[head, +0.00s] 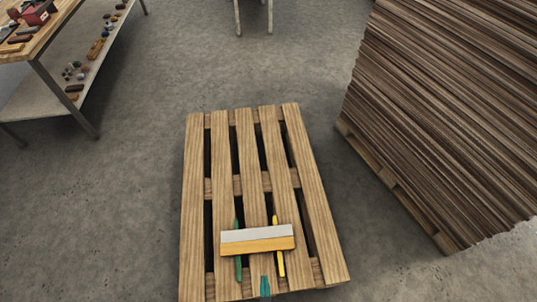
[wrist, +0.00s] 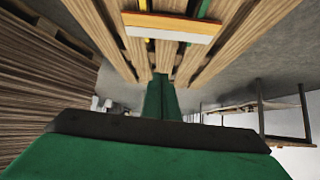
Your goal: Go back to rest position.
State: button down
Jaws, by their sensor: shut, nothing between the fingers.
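My gripper (wrist: 160,80) is green, with its fingers together and nothing between them. In the head view its tip appears as a small green shape (head: 265,286) at the pallet's near end. A wooden pallet (head: 190,210) lies on the floor. A wide tool with a white and orange face (head: 257,239) lies across the pallet slats. It also shows at the top of the wrist view (wrist: 172,24), beyond my fingertips and apart from them. A green stick (head: 238,270) and a yellow stick (head: 281,265) extend from under or behind it.
A tall stack of brown boards (head: 450,110) on a pallet stands at the right. A workbench (head: 55,22) with a lower shelf (head: 45,95) holding several small items stands at the left. Grey floor (head: 270,70) lies clear beyond the pallet.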

jog(key=s+r+t, duration=0.2)
jog(key=r, duration=1)
jog(key=s+d+r+t, duration=0.1)
jog(key=s+r+t, duration=0.2)
jog(key=r, duration=0.9)
jog(key=shift+r+m+t+h, duration=0.3)
jog(key=shift+r, duration=0.05)
jog(key=shift+w+d, duration=0.1)
jog(key=shift+d, duration=0.05)
